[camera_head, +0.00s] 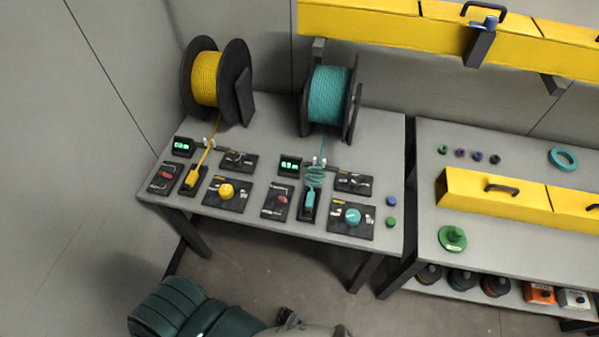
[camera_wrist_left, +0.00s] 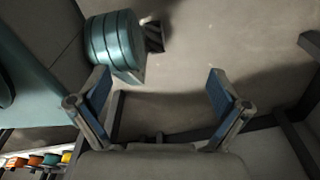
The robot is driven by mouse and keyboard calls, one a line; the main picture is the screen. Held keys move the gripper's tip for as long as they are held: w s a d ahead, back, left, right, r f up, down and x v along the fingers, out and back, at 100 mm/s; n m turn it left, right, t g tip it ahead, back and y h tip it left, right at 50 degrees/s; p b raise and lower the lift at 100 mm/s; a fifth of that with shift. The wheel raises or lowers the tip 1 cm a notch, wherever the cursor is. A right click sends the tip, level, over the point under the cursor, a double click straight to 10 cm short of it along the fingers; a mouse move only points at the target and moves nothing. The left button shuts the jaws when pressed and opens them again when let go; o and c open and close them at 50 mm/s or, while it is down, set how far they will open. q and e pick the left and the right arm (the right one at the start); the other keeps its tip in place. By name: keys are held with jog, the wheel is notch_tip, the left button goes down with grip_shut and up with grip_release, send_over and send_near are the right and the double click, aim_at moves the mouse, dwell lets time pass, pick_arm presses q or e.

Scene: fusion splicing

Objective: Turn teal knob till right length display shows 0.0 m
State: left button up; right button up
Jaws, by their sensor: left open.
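The teal knob (camera_head: 352,216) sits on a black panel at the right front of the grey workbench. The right length display (camera_head: 289,165) is a small black box with green digits, too small to read. Teal fiber runs from the teal spool (camera_head: 329,95) down in loose coils to a teal connector (camera_head: 310,199) in a black holder. My left gripper (camera_wrist_left: 158,77) is open and empty in the left wrist view, over floor and bench legs, and apart from the knob. I cannot make out its fingers in the head view.
A yellow knob (camera_head: 226,190), yellow spool (camera_head: 206,79) and left display (camera_head: 182,146) occupy the bench's left half. Blue (camera_head: 391,201) and green (camera_head: 390,222) buttons are right of the teal knob. A second bench (camera_head: 500,230) stands at right.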

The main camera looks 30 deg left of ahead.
jog(key=shift+a, duration=0.4)
jog(key=shift+d, duration=0.1)
